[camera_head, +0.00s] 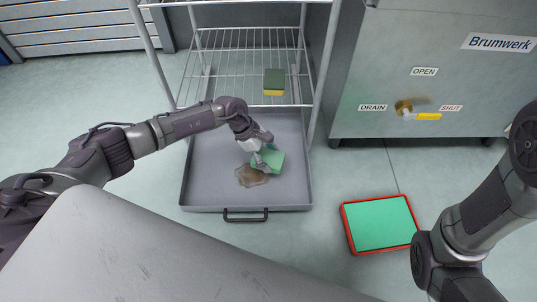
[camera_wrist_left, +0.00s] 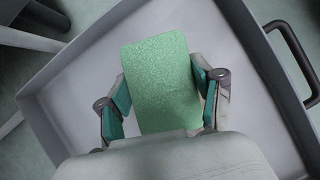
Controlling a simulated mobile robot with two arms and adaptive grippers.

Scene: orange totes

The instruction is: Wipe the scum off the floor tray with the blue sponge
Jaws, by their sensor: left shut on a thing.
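The grey floor tray (camera_head: 212,178) lies on the floor below a wire rack, with its dark handle towards me. A brown patch of scum (camera_head: 247,178) is in the tray, near the middle of its front half. My left gripper (camera_head: 262,153) is over the tray, shut on a sponge (camera_head: 273,160) that looks green rather than blue. In the left wrist view the sponge (camera_wrist_left: 158,75) sits between the two teal-padded fingers. It is right beside the scum, partly behind the gripper; I cannot tell whether it touches the tray. My right gripper is out of view.
A dark green and yellow sponge (camera_head: 274,82) lies on the wire shelf (camera_head: 230,75). A red-rimmed tray with a green surface (camera_head: 380,222) is on the floor at the right. A steel cabinet with a drain valve (camera_head: 404,108) stands behind it. Rack legs flank the tray's back.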

